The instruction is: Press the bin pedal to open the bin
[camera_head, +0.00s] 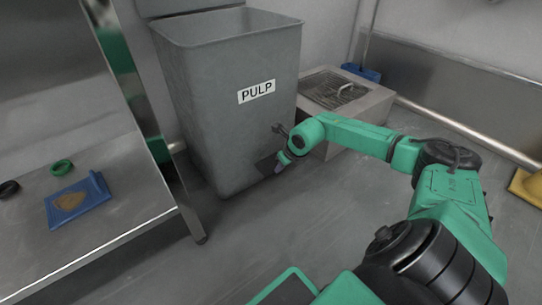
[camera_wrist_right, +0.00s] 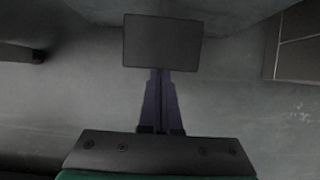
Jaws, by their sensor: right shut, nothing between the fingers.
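The grey bin (camera_head: 228,105) with a "PULP" label stands against the back wall. Its top is open and its lid (camera_head: 186,6) stands up behind the rim. The dark flat pedal (camera_head: 265,164) sticks out low at the bin's front right. In the right wrist view the pedal (camera_wrist_right: 163,42) is a dark rectangle straight ahead of the fingertips. My right gripper (camera_head: 280,167) is shut and empty, low at the pedal. Its fingertips (camera_wrist_right: 160,72) reach the pedal's near edge in the wrist view; whether they press on it I cannot tell. My left gripper is out of view.
A steel table (camera_head: 110,215) stands at the left with a blue tray (camera_head: 92,192) and small rings. A low grey box with a grate (camera_head: 335,90) is right of the bin. A yellow object (camera_head: 527,187) lies at the right edge. The floor in front is clear.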

